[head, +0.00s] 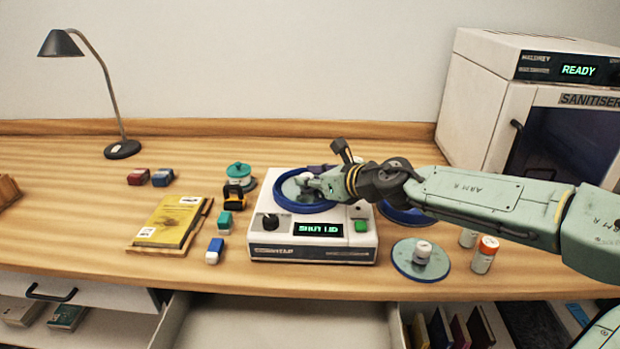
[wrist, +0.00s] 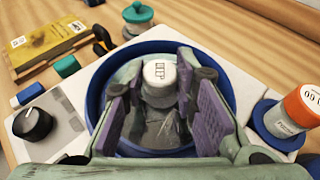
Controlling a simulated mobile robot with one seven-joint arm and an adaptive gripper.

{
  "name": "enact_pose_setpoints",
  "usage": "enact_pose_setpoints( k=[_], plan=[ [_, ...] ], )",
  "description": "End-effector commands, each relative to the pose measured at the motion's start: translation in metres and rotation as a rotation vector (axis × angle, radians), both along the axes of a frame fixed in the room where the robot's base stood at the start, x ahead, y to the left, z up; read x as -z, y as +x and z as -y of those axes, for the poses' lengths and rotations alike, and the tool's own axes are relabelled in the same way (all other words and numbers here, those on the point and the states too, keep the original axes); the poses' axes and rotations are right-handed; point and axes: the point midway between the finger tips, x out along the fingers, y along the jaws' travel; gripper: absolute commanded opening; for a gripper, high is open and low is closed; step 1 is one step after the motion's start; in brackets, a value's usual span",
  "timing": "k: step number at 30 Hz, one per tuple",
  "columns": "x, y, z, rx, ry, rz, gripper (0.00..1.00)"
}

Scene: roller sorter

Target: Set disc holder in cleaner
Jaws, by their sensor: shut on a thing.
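The cleaner (head: 312,246) is a white box with a black dial, a green button, a lit display that seems to read "SHUT LID", and a round blue-rimmed bowl on top. A grey disc holder with a white lettered knob (wrist: 160,74) is inside the blue bowl (wrist: 96,85). My gripper (head: 314,183) reaches over the bowl from the right. In the wrist view its two padded fingers (wrist: 160,95) stand either side of the knob, shut on the holder. The fingers hide much of the disc, so I cannot tell whether it rests on the bowl floor.
Another disc with a white knob (head: 411,268) lies right of the cleaner, near an orange-capped bottle (head: 484,255). A blue round part (head: 402,214) lies partly behind my arm. A yellow book (head: 170,222) and small blocks lie left. The sanitiser (head: 487,110) stands back right.

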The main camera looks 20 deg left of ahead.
Motion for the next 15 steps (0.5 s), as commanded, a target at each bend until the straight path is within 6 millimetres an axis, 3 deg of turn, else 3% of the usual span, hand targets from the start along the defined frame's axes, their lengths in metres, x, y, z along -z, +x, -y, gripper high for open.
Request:
enact_pose_setpoints(
  k=[3,4,12,15],
  plan=[
    [0.0045,0.0,-0.0002,0.0,0.001,0.0,0.0],
    [0.0028,-0.0001,-0.0003,0.0,0.0,-0.001,0.28],
    [0.0024,0.0,-0.0004,0.0,0.0,0.0,0.46],
    [0.0023,0.0,-0.0004,0.0,0.0,0.0,0.46]
  ],
)
